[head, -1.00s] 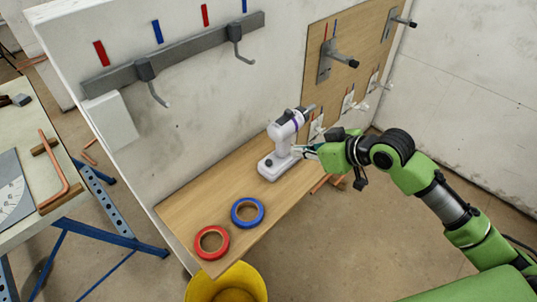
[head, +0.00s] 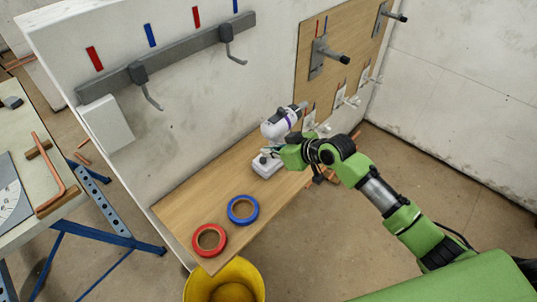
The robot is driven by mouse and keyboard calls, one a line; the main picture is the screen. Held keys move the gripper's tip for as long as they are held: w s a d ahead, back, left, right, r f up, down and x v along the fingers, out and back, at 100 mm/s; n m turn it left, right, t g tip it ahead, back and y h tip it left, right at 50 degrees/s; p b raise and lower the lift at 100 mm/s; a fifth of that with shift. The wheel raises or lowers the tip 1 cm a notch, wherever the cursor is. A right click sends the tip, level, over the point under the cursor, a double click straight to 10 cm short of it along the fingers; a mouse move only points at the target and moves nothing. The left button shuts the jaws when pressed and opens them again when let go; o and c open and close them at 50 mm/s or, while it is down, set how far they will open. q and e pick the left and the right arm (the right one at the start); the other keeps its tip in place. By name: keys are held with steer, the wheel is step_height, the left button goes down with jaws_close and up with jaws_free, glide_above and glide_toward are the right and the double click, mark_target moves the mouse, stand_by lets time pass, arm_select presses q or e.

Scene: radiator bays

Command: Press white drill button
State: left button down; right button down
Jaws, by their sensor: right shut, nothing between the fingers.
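A white drill (head: 279,126) with a purple band stands upright on the wooden shelf (head: 195,205), against the wall side. Its base (head: 266,168) shows below my gripper. My right gripper (head: 268,152) is shut with nothing between its fingers and sits in front of the drill's handle, at the handle's lower part. The gripper hides most of the handle, and I cannot make out the button. I cannot tell whether the fingertips touch the drill. My left gripper is not in view.
A blue tape roll (head: 243,221) and a red tape roll (head: 209,252) lie on the shelf's near end. A yellow bucket (head: 246,268) stands below. A grey rail with hooks (head: 139,73) is on the wall. A workbench (head: 22,145) stands at left.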

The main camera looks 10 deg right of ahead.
mark_target(263, 160)
steer(key=shift+f, duration=1.4)
